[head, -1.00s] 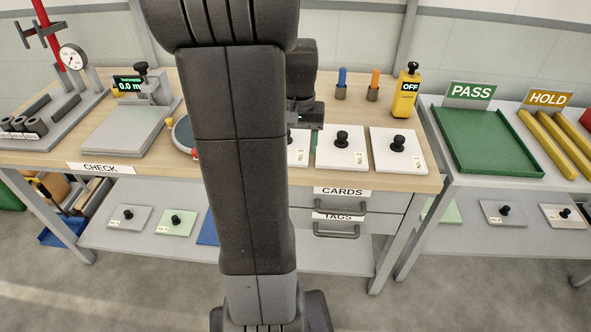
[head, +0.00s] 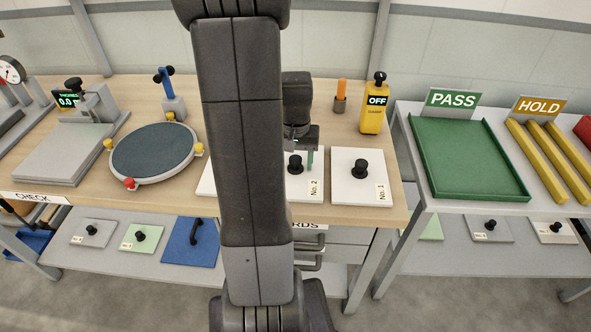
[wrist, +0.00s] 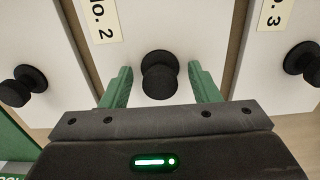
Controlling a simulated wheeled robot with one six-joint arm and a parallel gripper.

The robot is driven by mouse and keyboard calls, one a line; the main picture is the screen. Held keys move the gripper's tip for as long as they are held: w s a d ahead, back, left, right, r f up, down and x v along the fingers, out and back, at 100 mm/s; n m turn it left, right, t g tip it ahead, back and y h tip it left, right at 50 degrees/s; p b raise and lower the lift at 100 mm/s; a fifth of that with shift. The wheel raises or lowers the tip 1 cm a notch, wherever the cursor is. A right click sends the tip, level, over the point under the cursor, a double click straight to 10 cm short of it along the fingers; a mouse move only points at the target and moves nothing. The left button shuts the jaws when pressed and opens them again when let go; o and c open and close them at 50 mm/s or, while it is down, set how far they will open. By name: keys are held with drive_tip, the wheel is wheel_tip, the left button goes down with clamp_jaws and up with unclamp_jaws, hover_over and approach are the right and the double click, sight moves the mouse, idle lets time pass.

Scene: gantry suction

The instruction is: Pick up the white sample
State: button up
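White square samples with black knobs lie in a row on the wooden bench. The one labelled No. 2 (head: 308,192) is partly hidden by my arm in the head view. Its black knob (wrist: 160,75) shows in the middle of the wrist view. My gripper (wrist: 160,88) is open, with one green finger on each side of this knob in that view; I see no contact. In the head view my gripper (head: 304,155) is low over No. 2. Sample No. 1 (head: 347,187) lies to its right. Sample No. 3 (wrist: 288,75) shows at the right of the wrist view.
A round dark turntable (head: 153,152) and a grey check plate (head: 62,153) are on the left. A yellow OFF device (head: 373,115) and an orange peg (head: 341,92) stand behind the samples. A green PASS tray (head: 468,157) and yellow HOLD rails (head: 548,150) are right.

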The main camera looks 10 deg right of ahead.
clamp_jaws()
